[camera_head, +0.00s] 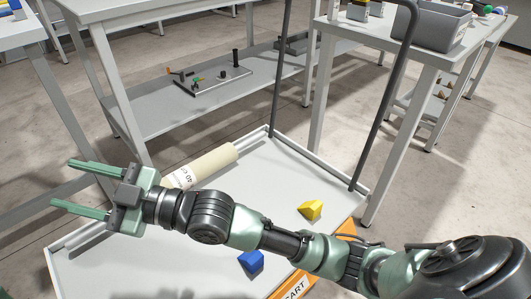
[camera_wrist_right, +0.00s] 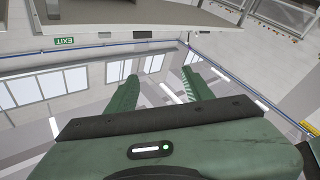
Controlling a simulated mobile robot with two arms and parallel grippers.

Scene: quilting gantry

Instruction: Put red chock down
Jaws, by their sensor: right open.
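I see no red chock in either view. A yellow chock (camera_head: 311,210) and a blue chock (camera_head: 251,261) rest on the white cart deck (camera_head: 270,178). My right gripper (camera_head: 62,183) reaches across the cart to its left side, fingers apart and pointing left, with nothing between them. Its open fingers also show in the right wrist view (camera_wrist_right: 160,76), with only the room behind them. My right arm crosses in front of the deck and hides part of it. My left gripper is not in view.
A cream roll (camera_head: 205,165) lies at the deck's back left, partly behind my arm. The cart's dark handle (camera_head: 385,105) rises at the back. A grey bin (camera_head: 437,25) stands on the right table. A shelf (camera_head: 180,105) behind holds a small fixture. The deck around the yellow chock is clear.

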